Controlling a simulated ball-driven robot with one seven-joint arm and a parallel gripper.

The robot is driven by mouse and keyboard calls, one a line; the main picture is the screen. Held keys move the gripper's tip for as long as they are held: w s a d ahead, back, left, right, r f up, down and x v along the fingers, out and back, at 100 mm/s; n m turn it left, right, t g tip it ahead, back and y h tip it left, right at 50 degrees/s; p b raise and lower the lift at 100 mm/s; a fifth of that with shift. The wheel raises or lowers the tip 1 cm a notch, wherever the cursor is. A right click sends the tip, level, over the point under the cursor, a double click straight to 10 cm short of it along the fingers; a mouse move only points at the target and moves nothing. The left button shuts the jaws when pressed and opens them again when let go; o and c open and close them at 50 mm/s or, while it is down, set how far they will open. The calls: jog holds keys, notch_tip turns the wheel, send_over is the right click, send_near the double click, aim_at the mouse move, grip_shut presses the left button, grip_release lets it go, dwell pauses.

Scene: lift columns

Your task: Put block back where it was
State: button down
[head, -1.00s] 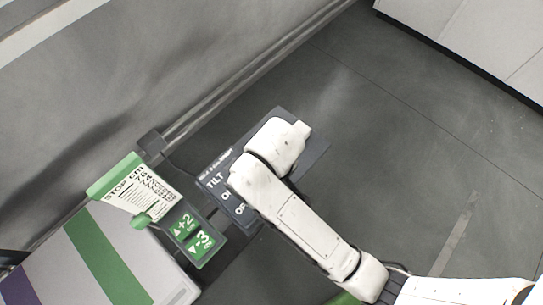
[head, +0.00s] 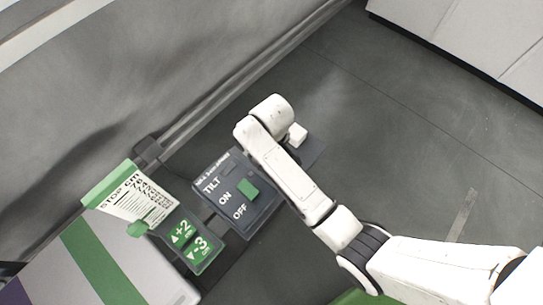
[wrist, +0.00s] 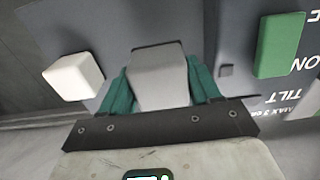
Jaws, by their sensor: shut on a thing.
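My gripper (wrist: 161,88) shows in the wrist view with two teal fingers, shut on a grey block (wrist: 158,66) between them. In the head view my wrist hides the fingers and this block. A white block (wrist: 74,77) sits to the left of the gripper in the wrist view, apart from it, over a grey plate (wrist: 105,30). In the head view the white block (head: 298,135) shows just right of my wrist. I cannot tell how far the held block is above the surface below.
A dark TILT panel (head: 212,202) with ON and OFF labels and a green switch (head: 248,188) stands left of my arm. Beside it are a +2/-3 panel (head: 205,255), a green lever (head: 139,229) and a STOP sign (head: 135,203). Open floor (head: 400,150) lies right.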

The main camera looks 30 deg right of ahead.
jog(key=shift+w+d+f, duration=0.15)
jog(key=shift+w, duration=0.1)
jog(key=shift+f, duration=1.6)
jog(key=shift+c, duration=1.2)
grip_release()
jog(key=shift+f, duration=0.2)
jog(key=shift+r, duration=0.1)
notch_tip(320, 180, up, 12)
jog(key=shift+s+r, duration=0.1)
